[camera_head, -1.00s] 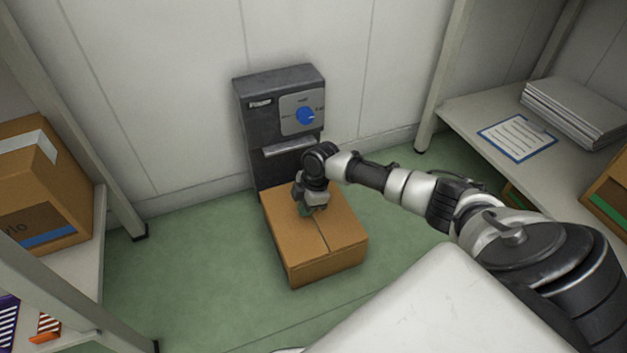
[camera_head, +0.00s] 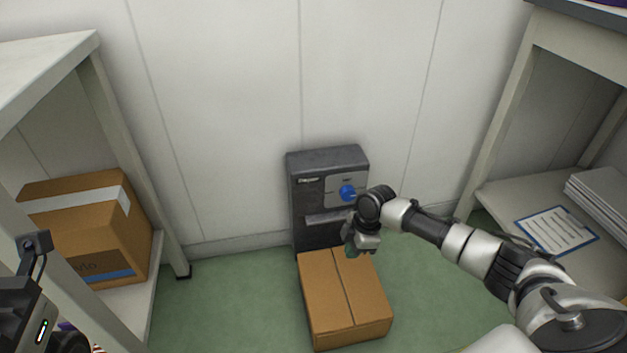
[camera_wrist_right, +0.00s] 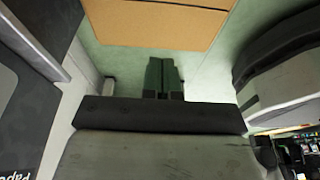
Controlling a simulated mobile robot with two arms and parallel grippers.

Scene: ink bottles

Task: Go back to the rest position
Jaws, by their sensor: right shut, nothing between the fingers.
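My right gripper (camera_head: 354,250) hangs at the end of my right arm, in front of the dark wall machine and just above the back of the cardboard box, as seen in the head view. Its two green fingers (camera_wrist_right: 162,76) are together and hold nothing in the right wrist view. I cannot tell the exact gap between the fingers and the box. A dark part with a green light stands at the lower left edge of the head view; no left fingers show.
The dark machine (camera_head: 311,185) with a blue knob (camera_head: 348,192) stands against the wall. The closed cardboard box (camera_head: 345,300) sits in front of it. Shelves flank both sides, the left with a taped box (camera_head: 85,225), the right with a clipboard (camera_head: 556,230). Green floor is free beside the box.

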